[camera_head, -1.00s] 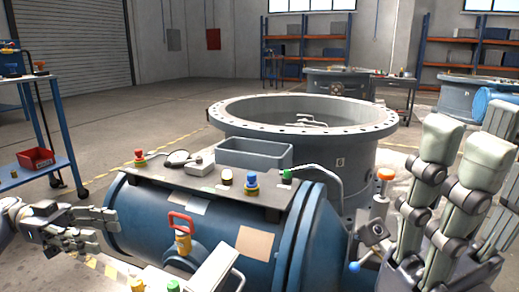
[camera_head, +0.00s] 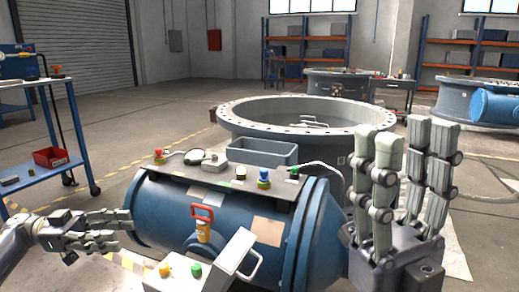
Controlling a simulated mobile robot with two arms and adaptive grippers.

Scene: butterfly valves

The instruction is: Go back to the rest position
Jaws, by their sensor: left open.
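My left gripper (camera_head: 118,233) is at the lower left, to the left of a blue valve body (camera_head: 165,210). Its fingers are spread and hold nothing. My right gripper (camera_head: 412,135) stands at the right with its fingers pointing up. Its fingers are straight, with gaps between them and nothing held. It partly hides the right side of the blue body and of the large grey flanged ring (camera_head: 235,118) behind. Whether either hand touches anything cannot be told, but both look apart from the valve.
A red handle (camera_head: 203,212) and a control box (camera_head: 195,283) are in front. A blue cart (camera_head: 75,120) with a red bin (camera_head: 51,157) stands left. Floor between is clear.

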